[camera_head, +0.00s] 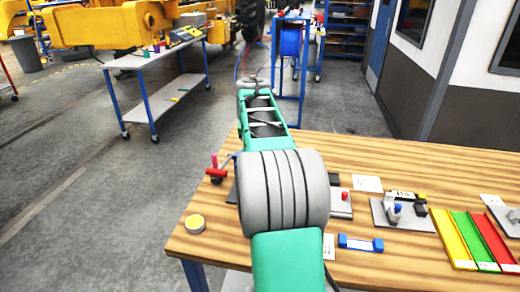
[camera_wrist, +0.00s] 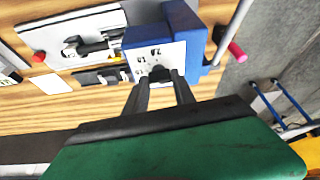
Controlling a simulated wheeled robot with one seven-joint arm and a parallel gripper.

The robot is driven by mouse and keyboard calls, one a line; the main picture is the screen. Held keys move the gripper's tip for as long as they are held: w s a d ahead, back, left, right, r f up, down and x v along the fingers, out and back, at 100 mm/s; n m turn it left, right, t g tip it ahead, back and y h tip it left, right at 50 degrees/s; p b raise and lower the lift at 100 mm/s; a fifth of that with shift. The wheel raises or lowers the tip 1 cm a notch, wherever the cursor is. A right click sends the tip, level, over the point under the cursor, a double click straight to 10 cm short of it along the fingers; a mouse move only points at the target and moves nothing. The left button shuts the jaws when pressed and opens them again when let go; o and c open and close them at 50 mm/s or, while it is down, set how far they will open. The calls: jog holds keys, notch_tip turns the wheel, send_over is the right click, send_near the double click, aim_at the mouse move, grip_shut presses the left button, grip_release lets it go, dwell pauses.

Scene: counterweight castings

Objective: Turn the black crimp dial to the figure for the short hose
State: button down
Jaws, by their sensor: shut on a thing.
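In the wrist view a blue block (camera_wrist: 188,32) carries a pale face plate (camera_wrist: 147,57) with small black figures around a black crimp dial (camera_wrist: 159,71). My gripper (camera_wrist: 161,78) reaches the plate from below in the picture, with its two dark fingers closed on the dial. The fingers hide part of the dial, and I cannot tell which figure it points to. In the head view my arm hides the dial and my gripper.
A pink-tipped lever (camera_wrist: 237,52) stands beside the blue block. A grey plate with a clamp (camera_wrist: 85,47) lies beyond it. On the wooden bench (camera_head: 375,270) are a blue-ended piece (camera_head: 360,243), yellow, green and red trays (camera_head: 480,238), and a yellow round tin (camera_head: 195,224).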

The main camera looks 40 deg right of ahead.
jog(key=shift+m, duration=0.5)
jog(key=c, duration=1)
grip_release()
jog(key=shift+c, duration=0.2)
jog(key=shift+r, duration=0.1)
jog(key=v, duration=0.7)
jog(key=shift+a+r, duration=0.2)
jog(key=shift+r, duration=0.15)
jog(key=shift+w, duration=0.1)
